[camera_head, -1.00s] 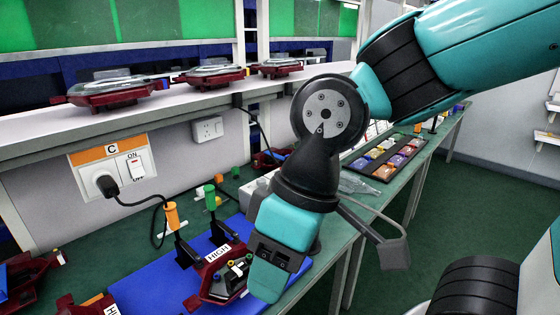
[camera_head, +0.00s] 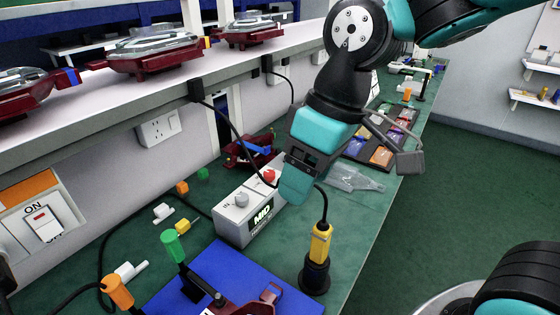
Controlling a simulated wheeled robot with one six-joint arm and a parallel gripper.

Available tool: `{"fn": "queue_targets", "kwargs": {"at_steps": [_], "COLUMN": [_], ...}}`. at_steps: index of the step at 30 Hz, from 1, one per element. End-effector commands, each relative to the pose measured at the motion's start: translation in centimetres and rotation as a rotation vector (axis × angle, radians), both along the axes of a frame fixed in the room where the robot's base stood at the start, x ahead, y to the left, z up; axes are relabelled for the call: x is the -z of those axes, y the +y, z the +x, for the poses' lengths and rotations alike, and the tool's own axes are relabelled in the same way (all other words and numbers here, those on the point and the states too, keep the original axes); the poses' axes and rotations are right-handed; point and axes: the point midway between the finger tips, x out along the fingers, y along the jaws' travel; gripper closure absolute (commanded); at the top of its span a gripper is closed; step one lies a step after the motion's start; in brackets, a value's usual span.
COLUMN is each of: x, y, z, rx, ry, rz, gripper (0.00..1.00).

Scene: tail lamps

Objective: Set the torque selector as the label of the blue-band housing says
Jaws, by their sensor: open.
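The torque selector (camera_head: 248,215) is a pale box on the bench, with a grey knob (camera_head: 242,200), a red button (camera_head: 269,177) and a front display that reads MID. My gripper (camera_head: 293,188) hangs open above the right end of the box and hides part of it; it holds nothing that I can see. A dark red housing (camera_head: 236,156) with a blue strip lies behind the box; I see no label on it. Another red housing (camera_head: 240,308) is cut off at the bottom edge, its label barely showing.
A yellow and black driver (camera_head: 318,258) stands upright right of the blue mat (camera_head: 215,262), with its cable rising. Green and orange handled clamps (camera_head: 172,246) stand at the mat's left. Red housings (camera_head: 155,55) sit on the shelf above. A clear bag (camera_head: 355,178) lies behind my gripper.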

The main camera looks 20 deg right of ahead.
Motion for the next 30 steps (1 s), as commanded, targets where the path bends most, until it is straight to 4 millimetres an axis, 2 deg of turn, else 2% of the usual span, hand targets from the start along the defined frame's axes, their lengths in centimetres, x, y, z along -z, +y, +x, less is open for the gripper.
{"fn": "queue_targets", "kwargs": {"at_steps": [1, 4, 6, 9, 13, 15, 19, 26, 30], "x": [-0.6, -0.9, -0.4, 1.1, 3.5, 4.7, 6.3, 8.6, 11.3], "y": [-0.1, -0.7, -1.4, -2.4, -3.5, -3.9, -4.4, -4.4, -4.4], "z": [3.4, 10.8, 15.8, 22.1, 27.9, 29.9, 31.9, 32.5, 32.5], "rx": [-0.018, -0.07, -0.106, -0.156, -0.211, -0.232, -0.257, -0.268, -0.269], "ry": [-0.006, -0.026, -0.035, -0.037, -0.033, -0.028, -0.024, -0.02, -0.019], "rz": [-0.029, -0.097, -0.145, -0.203, -0.256, -0.274, -0.294, -0.299, -0.299], "gripper": [0.37, 0.37, 0.37, 0.37, 0.37, 0.37, 0.37, 0.37, 0.37]}}
